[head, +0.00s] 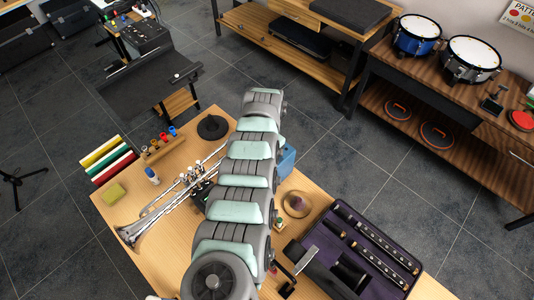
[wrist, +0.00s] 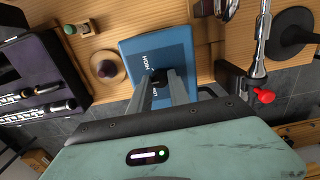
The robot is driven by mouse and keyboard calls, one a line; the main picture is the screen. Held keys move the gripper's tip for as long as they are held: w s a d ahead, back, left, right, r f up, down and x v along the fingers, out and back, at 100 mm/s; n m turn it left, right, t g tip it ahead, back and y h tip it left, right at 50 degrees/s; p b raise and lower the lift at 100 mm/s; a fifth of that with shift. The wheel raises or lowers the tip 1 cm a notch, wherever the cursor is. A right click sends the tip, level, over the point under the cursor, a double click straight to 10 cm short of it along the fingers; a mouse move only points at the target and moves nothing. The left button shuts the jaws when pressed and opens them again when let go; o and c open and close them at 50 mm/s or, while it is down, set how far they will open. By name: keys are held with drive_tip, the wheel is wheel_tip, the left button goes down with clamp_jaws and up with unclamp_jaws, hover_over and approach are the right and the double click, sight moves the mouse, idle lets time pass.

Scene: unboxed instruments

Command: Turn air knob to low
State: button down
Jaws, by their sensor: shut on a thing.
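The blue box (wrist: 185,45) lies below my gripper in the wrist view, with white lettering on its face; one label seems to read HIGH, and another, near its lower right, is too small to read surely. A small black knob (wrist: 158,75) sits on that face. My gripper (wrist: 160,82) is shut on the knob, its two grey fingers on either side of it. The fingers hide part of the knob, so its pointing direction is unclear. In the head view, the blue box (head: 286,160) shows only partly beside my arm, which hides the knob and gripper.
A trumpet (head: 165,200) lies left of my arm on the wooden table (head: 110,215). A round brown object (head: 297,204) and a purple-lined case (head: 330,235) with dark instrument pieces stand to the right. A black round base (head: 212,127) is near the back edge.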

drive_tip(key=shift+n, duration=0.3)
drive_tip(key=shift+n+p, duration=0.45)
drive_tip(key=shift+n, duration=0.55)
drive_tip(key=n, duration=0.3)
drive_tip(key=shift+f+n, duration=0.1)
drive_tip(key=shift+n, duration=0.2)
drive_tip(key=n+b, duration=0.1)
drive_tip(key=n, duration=0.2)
drive_tip(key=shift+n+b, duration=0.55)
drive_tip(key=shift+n, duration=0.75)
drive_tip(key=c, duration=1.2)
unclamp_jaws()
drive_tip(key=shift+c, duration=0.2)
